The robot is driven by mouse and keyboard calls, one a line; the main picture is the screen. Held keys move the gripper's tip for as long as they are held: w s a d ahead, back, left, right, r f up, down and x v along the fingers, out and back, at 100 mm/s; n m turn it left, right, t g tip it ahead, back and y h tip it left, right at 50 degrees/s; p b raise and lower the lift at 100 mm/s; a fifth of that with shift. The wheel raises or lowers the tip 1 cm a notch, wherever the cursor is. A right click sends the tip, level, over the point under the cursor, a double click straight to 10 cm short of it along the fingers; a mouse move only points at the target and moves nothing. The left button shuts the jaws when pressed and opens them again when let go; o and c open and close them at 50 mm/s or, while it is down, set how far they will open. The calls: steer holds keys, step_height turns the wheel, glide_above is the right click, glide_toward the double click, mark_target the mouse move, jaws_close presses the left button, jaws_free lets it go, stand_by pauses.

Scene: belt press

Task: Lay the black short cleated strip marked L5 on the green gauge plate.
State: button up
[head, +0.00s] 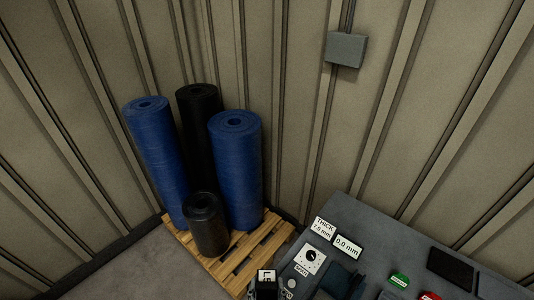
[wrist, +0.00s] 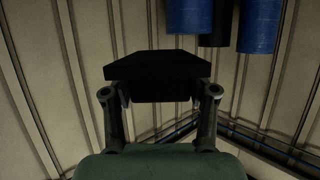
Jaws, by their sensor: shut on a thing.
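The black short cleated strip (wrist: 158,68) is held between the two fingers of my gripper (wrist: 161,92) in the wrist view. Its wide dark face points toward the camera, and the cleats cannot be made out. In the head view the strip (head: 266,290) shows at the bottom edge with a white tag marked L5, turned sideways. It is held up in front of the grey bench's left end. Most of my gripper is out of the head view. I cannot make out the green gauge plate in either view.
A grey bench (head: 375,232) at the lower right carries THICK and 0.0 mm signs (head: 346,246), a dial panel (head: 310,262), a green button (head: 399,279) and a dark screen (head: 450,266). A wooden pallet (head: 228,264) with blue and black rolls stands left of it.

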mark_target(268, 295)
steer(key=r+p, duration=0.1)
steer(key=p, duration=0.1)
steer(key=r+p, duration=0.1)
steer(key=r, duration=0.1)
steer(key=s+r+p, duration=0.1)
steer(key=r+p, duration=0.1)
steer(key=shift+r+p, duration=0.2)
steer(key=shift+p, duration=0.1)
steer(key=shift+f, duration=0.15)
steer(key=shift+d, duration=0.1)
